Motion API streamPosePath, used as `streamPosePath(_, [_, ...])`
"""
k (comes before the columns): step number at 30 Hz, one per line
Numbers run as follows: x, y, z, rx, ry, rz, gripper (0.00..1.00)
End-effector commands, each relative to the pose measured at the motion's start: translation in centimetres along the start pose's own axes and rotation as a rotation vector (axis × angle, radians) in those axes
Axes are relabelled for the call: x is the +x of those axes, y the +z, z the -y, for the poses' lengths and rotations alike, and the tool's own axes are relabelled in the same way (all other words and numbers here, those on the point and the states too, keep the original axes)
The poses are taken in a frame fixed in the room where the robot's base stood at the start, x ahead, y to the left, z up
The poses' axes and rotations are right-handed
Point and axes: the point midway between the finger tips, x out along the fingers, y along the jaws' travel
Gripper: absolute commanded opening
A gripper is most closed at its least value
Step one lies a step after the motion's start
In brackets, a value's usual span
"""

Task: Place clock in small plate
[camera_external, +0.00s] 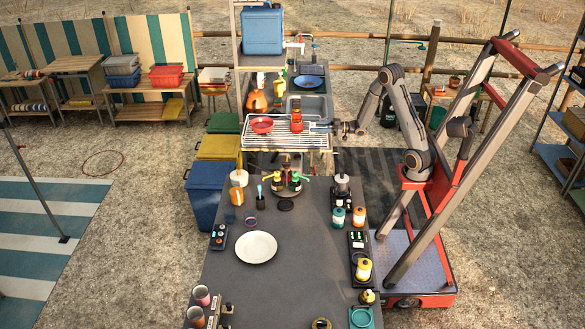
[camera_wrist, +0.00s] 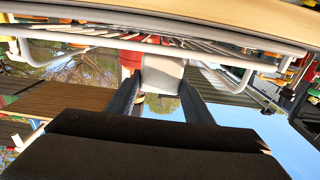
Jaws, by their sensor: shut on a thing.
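My gripper (camera_external: 316,127) reaches in from the right at the wire rack. In the wrist view, its two fingers (camera_wrist: 162,95) are shut on a pale grey block-like thing (camera_wrist: 162,72) with a red part beside it. This seems to be the clock, but its face is not visible. In the outside view, a small upright red object (camera_external: 296,121) is at the fingertips, above the rack. A small red plate (camera_external: 262,125) lies on the rack to its left. A larger white plate (camera_external: 256,247) lies on the dark front table.
The wire rack (camera_external: 268,141) has metal bars around the gripper. A blue plate (camera_external: 307,82) and an orange kettle (camera_external: 257,102) stand behind it. Bottles (camera_external: 295,181) crowd the far end of the front table (camera_external: 290,285). Bins (camera_external: 208,187) stand on the left.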

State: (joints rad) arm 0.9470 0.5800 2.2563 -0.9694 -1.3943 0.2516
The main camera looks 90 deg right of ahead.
Motion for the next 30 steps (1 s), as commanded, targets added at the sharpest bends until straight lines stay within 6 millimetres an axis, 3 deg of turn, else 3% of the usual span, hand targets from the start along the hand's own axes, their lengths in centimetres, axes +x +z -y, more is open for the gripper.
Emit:
streamPosePath(3, [0.00,1.32,-0.03,0.001,0.001,0.000,0.18])
streamPosePath(14, [0.01,1.62,-0.03,-0.001,0.001,-0.001,0.18])
streamPosePath(15, [0.00,1.70,-0.03,-0.001,0.001,0.000,0.48])
streamPosePath(18, [0.00,1.64,-0.03,-0.001,0.001,0.000,0.65])
streamPosePath(30, [-0.28,1.26,-0.07,-0.001,0.002,0.000,0.65])
